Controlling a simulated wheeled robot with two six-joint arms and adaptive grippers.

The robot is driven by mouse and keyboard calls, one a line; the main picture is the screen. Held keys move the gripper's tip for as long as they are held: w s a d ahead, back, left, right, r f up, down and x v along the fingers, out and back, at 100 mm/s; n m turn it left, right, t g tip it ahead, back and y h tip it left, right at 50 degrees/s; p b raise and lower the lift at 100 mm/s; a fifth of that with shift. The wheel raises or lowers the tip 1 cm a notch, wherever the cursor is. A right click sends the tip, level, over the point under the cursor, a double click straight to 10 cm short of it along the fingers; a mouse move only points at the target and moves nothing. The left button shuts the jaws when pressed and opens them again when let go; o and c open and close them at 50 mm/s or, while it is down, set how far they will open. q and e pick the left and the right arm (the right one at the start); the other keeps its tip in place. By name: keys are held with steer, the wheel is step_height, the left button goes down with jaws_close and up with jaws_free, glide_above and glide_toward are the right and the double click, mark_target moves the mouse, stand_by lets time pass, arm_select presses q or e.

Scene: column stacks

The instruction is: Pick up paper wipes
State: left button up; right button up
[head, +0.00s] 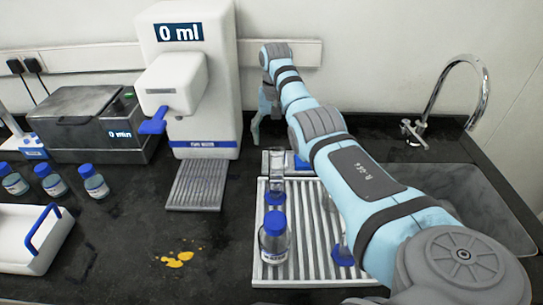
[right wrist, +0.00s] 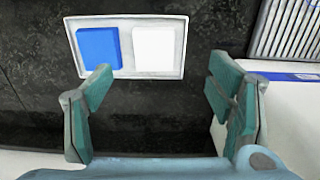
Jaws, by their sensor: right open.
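A white stack that looks like the paper wipes (right wrist: 154,48) lies in a shallow pale tray (right wrist: 130,75), beside a blue block (right wrist: 99,48), in the right wrist view. In the head view the tray is behind the drying rack, where a blue part (head: 301,163) shows; glassware and my arm hide some of it. My right gripper (right wrist: 160,78) is open and empty, its two green fingers spread wide. The tray lies beyond the fingertips, with no contact visible. In the head view the right gripper (head: 259,122) hangs above the counter near the dispenser. My left gripper is not in view.
A ribbed drying rack (head: 306,258) holds a blue-capped bottle (head: 274,243) and glassware. A white dispenser (head: 205,85) stands left of my right gripper. The sink (head: 470,195) and tap (head: 478,95) are at right. Yellow spill (head: 177,259) marks the dark counter.

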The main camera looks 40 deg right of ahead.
steer(key=f, duration=0.1)
steer(key=s+f, duration=0.1)
steer(key=f, duration=0.1)
steer(key=shift+s+d+f, duration=0.1)
steer(key=shift+s+d, duration=0.2)
steer(key=shift+s, duration=0.05)
steer(key=f, duration=0.4)
steer(key=f+b, duration=0.1)
steer(key=f, duration=0.1)
steer(key=shift+w+a+f, duration=0.1)
steer(key=shift+w+a, duration=0.15)
steer(key=shift+a, duration=0.05)
steer(key=shift+s, duration=0.2)
steer(key=c, duration=0.8)
steer(key=shift+c, duration=0.2)
